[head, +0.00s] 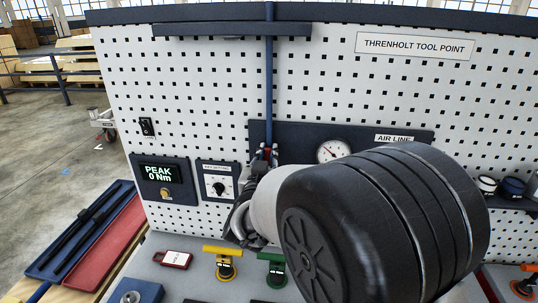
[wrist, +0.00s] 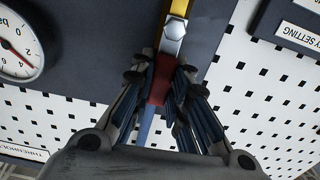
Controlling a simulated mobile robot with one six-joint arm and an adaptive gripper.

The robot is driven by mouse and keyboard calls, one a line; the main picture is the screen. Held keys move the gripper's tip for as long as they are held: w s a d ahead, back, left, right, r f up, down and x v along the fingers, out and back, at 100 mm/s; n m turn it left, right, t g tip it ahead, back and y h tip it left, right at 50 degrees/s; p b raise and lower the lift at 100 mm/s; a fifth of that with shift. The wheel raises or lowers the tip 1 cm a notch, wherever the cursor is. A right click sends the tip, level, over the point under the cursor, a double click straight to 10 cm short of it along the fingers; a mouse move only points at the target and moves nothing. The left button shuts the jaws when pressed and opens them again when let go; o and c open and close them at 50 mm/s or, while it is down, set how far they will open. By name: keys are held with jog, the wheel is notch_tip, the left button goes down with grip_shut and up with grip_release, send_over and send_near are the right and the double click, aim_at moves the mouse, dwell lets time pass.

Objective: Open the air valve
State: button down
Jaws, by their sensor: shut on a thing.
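The air valve's red lever (wrist: 160,82) is between my gripper's fingers (wrist: 158,90) in the wrist view, with the fingers closed in on it from both sides. A silver nut (wrist: 173,35) and a yellow fitting (wrist: 180,8) show beyond the lever, which looks roughly in line with the blue pipe (wrist: 146,122). In the head view my gripper (head: 262,158) is at the lower end of the blue pipe (head: 269,75), left of the pressure gauge (head: 333,151). My wrist hides most of the valve there. The gauge (wrist: 15,45) also shows at left in the wrist view.
The pegboard (head: 205,85) stands close behind. Yellow (head: 223,252) and green (head: 272,257) T-handled tools stand on the worktop below.

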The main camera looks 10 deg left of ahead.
dwell(0.3)
jog(key=c, duration=1.5)
grip_release()
jog(key=shift+s, duration=0.1)
jog(key=s, duration=1.2)
jog(key=shift+a, duration=0.25)
jog(key=shift+w, duration=0.1)
